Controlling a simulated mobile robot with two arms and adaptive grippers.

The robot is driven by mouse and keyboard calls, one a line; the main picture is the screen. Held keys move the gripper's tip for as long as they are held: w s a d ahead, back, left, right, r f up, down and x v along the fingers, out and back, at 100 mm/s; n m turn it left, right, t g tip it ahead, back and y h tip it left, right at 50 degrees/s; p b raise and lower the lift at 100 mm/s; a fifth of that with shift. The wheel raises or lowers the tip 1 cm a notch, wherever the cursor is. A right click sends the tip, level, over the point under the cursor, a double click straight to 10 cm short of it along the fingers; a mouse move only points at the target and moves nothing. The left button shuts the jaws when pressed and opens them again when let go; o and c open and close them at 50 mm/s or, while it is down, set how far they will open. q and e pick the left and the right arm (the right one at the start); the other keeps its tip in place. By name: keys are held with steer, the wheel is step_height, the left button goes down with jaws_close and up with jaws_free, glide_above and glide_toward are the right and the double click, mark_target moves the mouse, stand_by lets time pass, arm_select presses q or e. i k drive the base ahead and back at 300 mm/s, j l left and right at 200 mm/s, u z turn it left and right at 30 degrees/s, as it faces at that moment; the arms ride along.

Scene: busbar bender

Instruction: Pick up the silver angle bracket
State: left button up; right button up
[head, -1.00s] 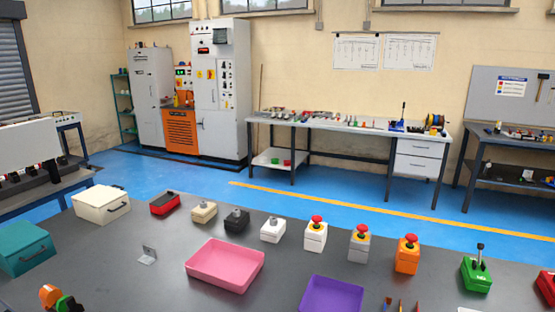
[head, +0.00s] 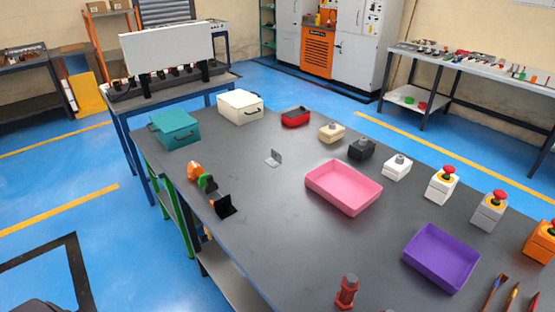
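The silver angle bracket (head: 274,158) is a small L-shaped metal piece on the dark grey table (head: 262,215). It stands left of the pink tray (head: 343,191) and in front of the cream box, with clear tabletop around it. Neither of my grippers can be made out in the head view. A dark shape shows at the bottom left edge, too cut off to identify.
A teal box (head: 175,128), a cream box (head: 240,106) and a red box (head: 296,116) line the table's far left. Small orange, green and black items (head: 222,206) sit at the left edge. A purple tray (head: 441,257) and a red object (head: 347,291) are nearer.

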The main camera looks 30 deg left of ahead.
mark_target(275, 161)
steer(key=j+z, duration=0.95)
